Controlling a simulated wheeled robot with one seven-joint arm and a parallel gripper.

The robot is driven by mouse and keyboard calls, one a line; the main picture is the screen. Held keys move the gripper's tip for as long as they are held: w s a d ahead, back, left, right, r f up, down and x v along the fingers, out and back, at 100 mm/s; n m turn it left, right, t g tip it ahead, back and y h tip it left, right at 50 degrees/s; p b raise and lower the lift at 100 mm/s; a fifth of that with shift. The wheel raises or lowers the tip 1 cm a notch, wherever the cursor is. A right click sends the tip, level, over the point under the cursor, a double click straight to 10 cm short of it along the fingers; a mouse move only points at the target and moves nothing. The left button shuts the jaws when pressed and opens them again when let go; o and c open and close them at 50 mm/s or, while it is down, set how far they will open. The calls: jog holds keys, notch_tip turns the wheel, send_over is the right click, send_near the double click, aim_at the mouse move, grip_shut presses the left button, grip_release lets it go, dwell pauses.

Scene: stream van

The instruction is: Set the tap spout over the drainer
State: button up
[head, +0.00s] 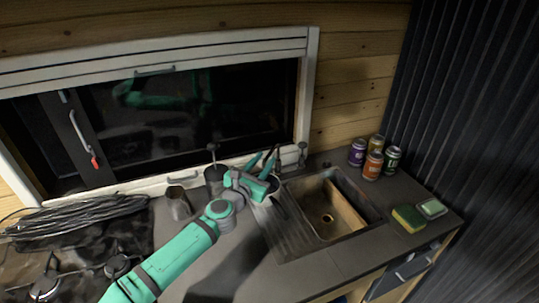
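The sink (345,237) is set in the counter at the right, and its grooved drainer (290,238) lies on its left side. A small grey upright post, apparently the tap (303,152), stands behind the sink near the window. Its spout cannot be made out clearly.
Several cans (372,165) stand right of the sink at the back. Sponges (408,219) lie at the right front. A dark cup (214,180) and a grey jug (179,203) stand left of my wrist. A coiled cable (75,215) and hob are at the left.

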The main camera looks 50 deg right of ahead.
jog(key=shift+v, duration=1.45)
